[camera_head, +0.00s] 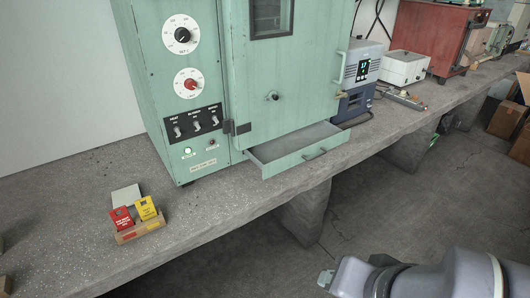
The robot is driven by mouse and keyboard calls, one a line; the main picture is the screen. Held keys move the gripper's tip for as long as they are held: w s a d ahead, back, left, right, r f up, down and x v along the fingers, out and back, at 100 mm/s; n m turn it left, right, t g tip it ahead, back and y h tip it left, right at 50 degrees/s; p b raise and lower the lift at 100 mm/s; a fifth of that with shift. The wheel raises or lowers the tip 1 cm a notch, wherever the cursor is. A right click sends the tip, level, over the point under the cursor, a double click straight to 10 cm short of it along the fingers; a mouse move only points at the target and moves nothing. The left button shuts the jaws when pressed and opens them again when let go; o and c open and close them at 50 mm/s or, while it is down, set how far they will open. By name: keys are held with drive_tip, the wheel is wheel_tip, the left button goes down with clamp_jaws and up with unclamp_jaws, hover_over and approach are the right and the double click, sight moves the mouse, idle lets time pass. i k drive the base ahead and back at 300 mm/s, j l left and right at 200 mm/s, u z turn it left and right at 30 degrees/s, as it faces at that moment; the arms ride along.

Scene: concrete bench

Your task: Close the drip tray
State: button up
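The drip tray (300,157) is a pale green drawer with a dark handle on its front. It sits pulled out at the base of the green oven (185,95), below the oven's door (290,85), and its front overhangs close to the bench's front edge. The oven door looks shut. My gripper (325,279) is at the lower right, over the floor in front of the bench and apart from the tray. Its fingers are small and partly hidden, so their opening cannot be made out.
The concrete bench (70,205) runs from lower left to upper right. A small box with red and yellow tags (140,229) stands at the left front. A blue device with a green display (362,75) stands right of the oven. Open floor lies between my arm and the bench.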

sight(273, 157)
drive_tip(key=i+j, duration=0.3)
drive_tip(key=i, duration=0.25)
drive_tip(key=i+j, duration=0.35)
drive_tip(key=i, duration=0.15)
